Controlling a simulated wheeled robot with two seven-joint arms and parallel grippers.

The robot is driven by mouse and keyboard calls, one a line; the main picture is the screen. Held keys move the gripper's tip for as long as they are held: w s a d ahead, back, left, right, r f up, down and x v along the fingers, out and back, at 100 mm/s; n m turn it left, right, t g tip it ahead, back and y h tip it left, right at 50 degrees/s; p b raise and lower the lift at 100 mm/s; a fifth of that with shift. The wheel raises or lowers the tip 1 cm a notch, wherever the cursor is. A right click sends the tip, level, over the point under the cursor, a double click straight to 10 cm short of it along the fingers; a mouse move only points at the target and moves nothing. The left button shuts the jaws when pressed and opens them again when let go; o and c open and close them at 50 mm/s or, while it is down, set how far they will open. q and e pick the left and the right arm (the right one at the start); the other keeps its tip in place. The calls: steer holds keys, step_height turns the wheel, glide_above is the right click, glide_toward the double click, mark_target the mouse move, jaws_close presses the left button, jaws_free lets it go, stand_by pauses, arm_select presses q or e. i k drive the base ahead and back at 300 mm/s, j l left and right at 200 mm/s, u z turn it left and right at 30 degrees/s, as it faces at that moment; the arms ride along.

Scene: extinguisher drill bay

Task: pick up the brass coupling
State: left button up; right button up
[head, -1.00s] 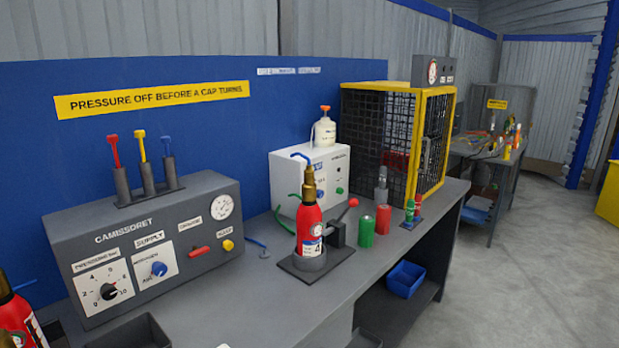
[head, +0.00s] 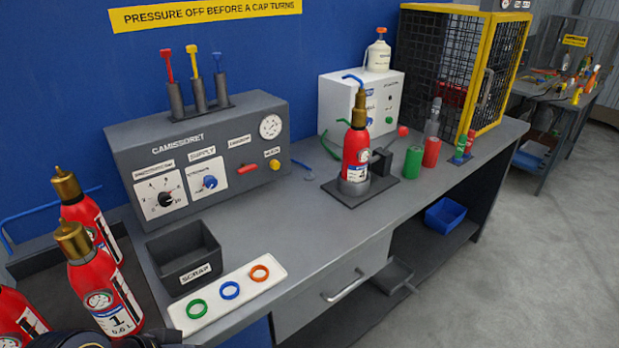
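Brass-coloured fittings top several red cylinders; I cannot tell which one is the brass coupling. One brass fitting (head: 360,108) sits on the red cylinder (head: 356,156) upright in the dark stand on the bench, with a blue hose at its top. Another brass fitting (head: 72,240) tops the front cylinder marked 1 (head: 104,292) at the lower left. A third brass fitting (head: 66,185) tops the cylinder behind it. No fingers of either gripper show. A dark shape, perhaps part of my arm, cuts the bottom left edge.
A grey control panel (head: 215,122) stands against the blue wall. A dark scrap bin (head: 188,277) and a white strip (head: 210,304) with green, blue and orange rings lie in front. Green (head: 412,163) and red cylinders stand near the yellow-framed cage (head: 491,75). The mid-bench front is mostly clear.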

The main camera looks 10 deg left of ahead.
mark_target(361, 97)
steer(key=i+l+u, duration=0.2)
steer(key=i+l, duration=0.2)
steer(key=i+l+u, duration=0.15)
steer(key=i+l, duration=0.25)
steer(key=l, duration=0.2)
